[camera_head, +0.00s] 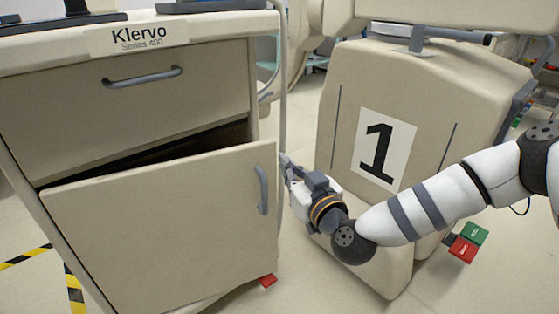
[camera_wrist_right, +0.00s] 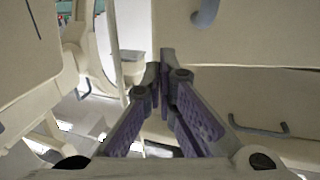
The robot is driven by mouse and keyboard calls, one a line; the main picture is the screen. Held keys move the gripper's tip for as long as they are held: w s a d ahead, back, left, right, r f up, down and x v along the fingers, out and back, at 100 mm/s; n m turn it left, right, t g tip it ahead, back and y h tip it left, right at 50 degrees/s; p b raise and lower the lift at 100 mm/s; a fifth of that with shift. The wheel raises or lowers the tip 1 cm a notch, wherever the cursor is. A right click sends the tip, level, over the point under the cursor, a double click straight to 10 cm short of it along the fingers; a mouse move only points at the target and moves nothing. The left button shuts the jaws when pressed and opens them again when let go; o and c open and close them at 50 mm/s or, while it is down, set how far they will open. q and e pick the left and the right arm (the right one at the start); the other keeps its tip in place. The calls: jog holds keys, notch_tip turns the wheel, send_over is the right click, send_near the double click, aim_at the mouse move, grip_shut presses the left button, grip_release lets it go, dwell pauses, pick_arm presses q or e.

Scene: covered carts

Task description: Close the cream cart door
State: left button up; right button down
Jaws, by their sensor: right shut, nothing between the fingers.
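The cream cart door (camera_head: 160,230) is the lower front panel of the Klervo cart. It stands ajar, with a dark gap along its top edge. Its grey vertical handle (camera_head: 262,190) is near its right edge. My right gripper (camera_head: 285,163) is shut and empty, just right of the door's handle edge; I cannot tell whether it touches the door. In the right wrist view, my fingertips (camera_wrist_right: 160,75) are together beside a cream panel that appears to be the door (camera_wrist_right: 260,40), with part of a grey handle at the top. My left gripper is not in view.
Above the door is a closed drawer (camera_head: 130,95) with a grey handle. A large cream machine marked 1 (camera_head: 350,110) stands right of the cart, close behind my right arm. Red and green pedals (camera_head: 468,243) are at its base.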

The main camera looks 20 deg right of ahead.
aim_at(274, 149)
jog(key=w, duration=0.2)
jog(key=w+b, duration=0.1)
jog(key=w, duration=0.1)
jog(key=shift+a+f, duration=0.15)
jog(key=shift+a, duration=0.05)
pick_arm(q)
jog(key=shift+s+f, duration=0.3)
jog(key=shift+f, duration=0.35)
pick_arm(e)
jog(key=shift+w, duration=0.4)
